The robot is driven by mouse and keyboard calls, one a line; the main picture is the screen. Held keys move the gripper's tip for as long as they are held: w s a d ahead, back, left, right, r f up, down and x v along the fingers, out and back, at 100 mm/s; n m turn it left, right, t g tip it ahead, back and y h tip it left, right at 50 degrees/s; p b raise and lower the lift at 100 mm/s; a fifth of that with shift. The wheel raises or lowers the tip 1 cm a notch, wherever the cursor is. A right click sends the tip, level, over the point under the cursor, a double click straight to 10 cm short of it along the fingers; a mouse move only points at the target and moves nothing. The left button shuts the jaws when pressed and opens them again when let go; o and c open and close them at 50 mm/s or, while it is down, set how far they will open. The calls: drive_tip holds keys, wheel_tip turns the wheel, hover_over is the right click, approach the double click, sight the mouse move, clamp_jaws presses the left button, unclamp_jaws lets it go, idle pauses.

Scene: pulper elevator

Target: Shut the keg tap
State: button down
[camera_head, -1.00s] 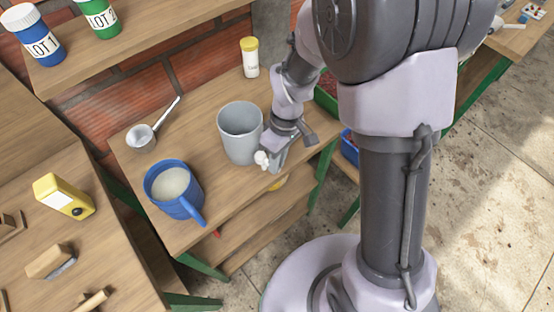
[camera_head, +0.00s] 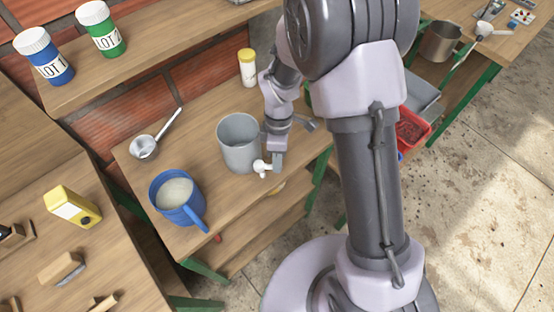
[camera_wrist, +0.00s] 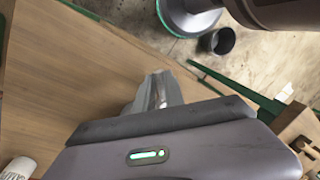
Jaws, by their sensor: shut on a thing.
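The keg (camera_head: 238,148) is an open-topped grey cylinder standing upright near the front edge of the wooden bench. Its small white tap (camera_head: 262,168) sticks out low on its front right side. My gripper (camera_head: 277,162) is at the right of the tap, with its fingertips down against the tap's end. It is shut on the tap, though the grip is small and partly hidden. In the wrist view my gripper's fingers (camera_wrist: 157,92) are close together, and the tap cannot be made out between them. The tap's handle position is unclear.
A blue jug (camera_head: 178,196) of pale liquid stands left of the keg, with a metal ladle (camera_head: 145,147) behind it. A yellow-lidded jar (camera_head: 248,68) stands at the back. A black bucket (camera_wrist: 216,41) is on the floor in the wrist view.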

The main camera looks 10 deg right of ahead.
drive_tip(key=shift+w+n+p, duration=0.6)
drive_tip(key=shift+n+p, duration=0.25)
drive_tip(key=shift+n, duration=0.45)
drive_tip(key=shift+h, duration=0.3)
idle(0.7)
drive_tip(key=c, duration=1.4)
unclamp_jaws()
drive_tip(key=w+r+p, duration=0.1)
drive_tip(key=r+p, duration=0.2)
drive_tip(key=r, duration=0.5)
drive_tip(key=w+r+p, duration=0.2)
drive_tip(key=r+p, duration=0.1)
drive_tip(key=r, duration=0.6)
drive_tip(key=shift+w+a, duration=0.15)
drive_tip(key=shift+w, duration=0.1)
